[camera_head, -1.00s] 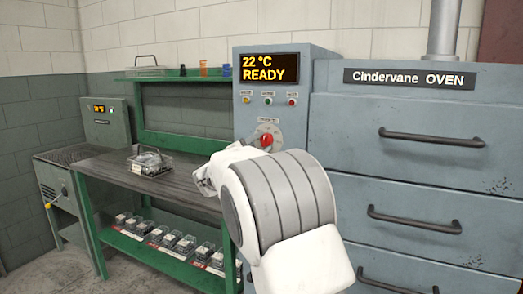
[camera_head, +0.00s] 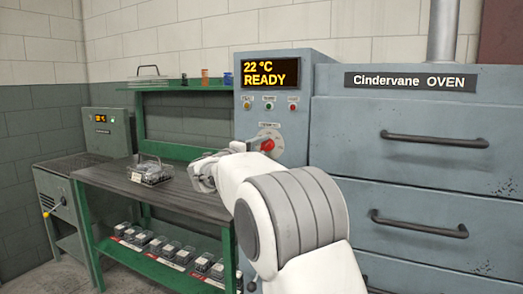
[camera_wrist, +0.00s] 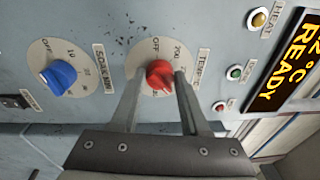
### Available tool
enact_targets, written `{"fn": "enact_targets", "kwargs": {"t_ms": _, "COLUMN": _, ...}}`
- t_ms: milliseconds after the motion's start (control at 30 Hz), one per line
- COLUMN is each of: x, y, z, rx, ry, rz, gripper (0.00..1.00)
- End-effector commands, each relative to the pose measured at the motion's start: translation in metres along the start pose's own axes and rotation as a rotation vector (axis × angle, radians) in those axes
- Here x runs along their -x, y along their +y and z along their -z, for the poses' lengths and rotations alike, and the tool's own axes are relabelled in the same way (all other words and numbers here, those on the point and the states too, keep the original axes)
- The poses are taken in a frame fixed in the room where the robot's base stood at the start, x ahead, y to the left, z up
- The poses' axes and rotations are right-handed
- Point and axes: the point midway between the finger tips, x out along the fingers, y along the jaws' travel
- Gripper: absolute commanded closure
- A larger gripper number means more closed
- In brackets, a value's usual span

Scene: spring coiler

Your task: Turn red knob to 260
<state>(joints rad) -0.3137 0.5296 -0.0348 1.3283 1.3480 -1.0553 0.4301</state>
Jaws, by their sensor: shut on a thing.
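The red knob (camera_head: 267,145) sits on a round pale dial on the oven's blue-grey control panel (camera_head: 285,115), below the display. In the wrist view the red knob (camera_wrist: 159,74) is between the two fingers of my gripper (camera_wrist: 157,80), which is shut on it. The dial (camera_wrist: 152,54) shows the marks OFF and 200; other marks are partly hidden by the fingers, and I cannot read the knob's exact setting. The display (camera_head: 270,73) reads 22 °C READY.
A blue knob (camera_wrist: 62,75) with its own dial is beside the red one. Small yellow, green and red indicators (camera_wrist: 234,72) are near the display. A green workbench (camera_head: 150,190) with a wire basket (camera_head: 151,171) stands left. Oven drawers (camera_head: 415,165) are right.

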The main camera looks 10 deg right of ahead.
Motion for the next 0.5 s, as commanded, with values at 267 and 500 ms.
{"fn": "enact_targets", "kwargs": {"t_ms": 267, "x": 0.0002, "y": 0.0002, "z": -0.0005, "rx": -0.01, "ry": -0.001, "rz": -0.002, "gripper": 1.0}}
{"fn": "enact_targets", "kwargs": {"t_ms": 500, "x": 0.0003, "y": 0.0001, "z": -0.0005, "rx": -0.008, "ry": -0.001, "rz": -0.001, "gripper": 0.42}}
